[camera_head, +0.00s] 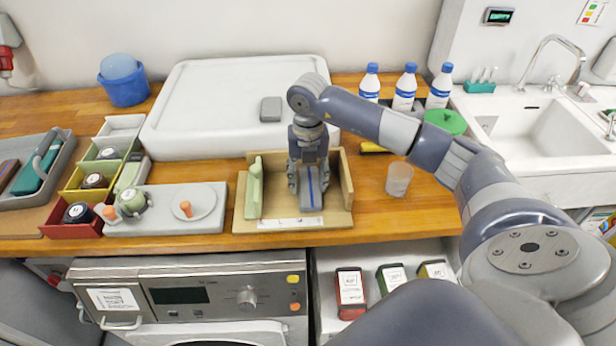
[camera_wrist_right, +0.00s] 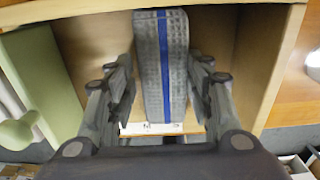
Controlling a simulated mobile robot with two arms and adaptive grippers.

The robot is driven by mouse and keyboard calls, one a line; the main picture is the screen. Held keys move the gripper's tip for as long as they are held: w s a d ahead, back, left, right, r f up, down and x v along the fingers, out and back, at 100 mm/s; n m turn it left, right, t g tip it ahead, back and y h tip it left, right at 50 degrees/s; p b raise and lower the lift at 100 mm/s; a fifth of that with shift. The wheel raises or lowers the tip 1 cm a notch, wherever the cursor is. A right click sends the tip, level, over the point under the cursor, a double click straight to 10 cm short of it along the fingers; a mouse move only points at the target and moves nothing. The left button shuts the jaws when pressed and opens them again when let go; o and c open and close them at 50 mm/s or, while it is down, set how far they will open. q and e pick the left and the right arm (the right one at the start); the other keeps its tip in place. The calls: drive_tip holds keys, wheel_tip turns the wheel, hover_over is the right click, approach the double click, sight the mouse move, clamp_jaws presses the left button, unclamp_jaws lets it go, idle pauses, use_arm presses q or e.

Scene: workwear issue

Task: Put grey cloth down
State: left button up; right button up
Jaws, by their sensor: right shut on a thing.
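The grey cloth (camera_head: 311,190), folded and with a blue stripe, is at the wooden tray (camera_head: 278,213) in the head view. My right gripper (camera_head: 308,185) points down over the tray and is shut on the cloth. In the right wrist view the cloth (camera_wrist_right: 160,65) stands between the two fingers of my right gripper (camera_wrist_right: 160,105), with the tray's wooden walls (camera_wrist_right: 240,50) around it. I cannot tell whether the cloth touches the tray floor. My left gripper is not in view.
A light green item (camera_head: 254,188) stands in the tray's left part. A grey board (camera_head: 165,218) lies left of the tray, a clear cup (camera_head: 399,179) right of it. A big white lid-like box (camera_head: 215,105) stands behind. An open drawer (camera_head: 326,262) is below.

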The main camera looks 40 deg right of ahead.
sight(308, 183)
drive_tip(key=shift+f, duration=0.1)
drive_tip(key=o, duration=1.1)
drive_tip(key=shift+c, duration=0.2)
drive_tip(key=shift+r, duration=0.25)
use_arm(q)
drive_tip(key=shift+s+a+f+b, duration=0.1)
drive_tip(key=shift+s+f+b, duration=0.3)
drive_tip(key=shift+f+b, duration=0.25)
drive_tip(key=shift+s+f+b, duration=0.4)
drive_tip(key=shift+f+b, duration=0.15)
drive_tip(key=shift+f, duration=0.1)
use_arm(e)
wheel_tip(308, 183, up, 12)
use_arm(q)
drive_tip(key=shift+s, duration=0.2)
use_arm(e)
drive_tip(key=shift+f, duration=0.2)
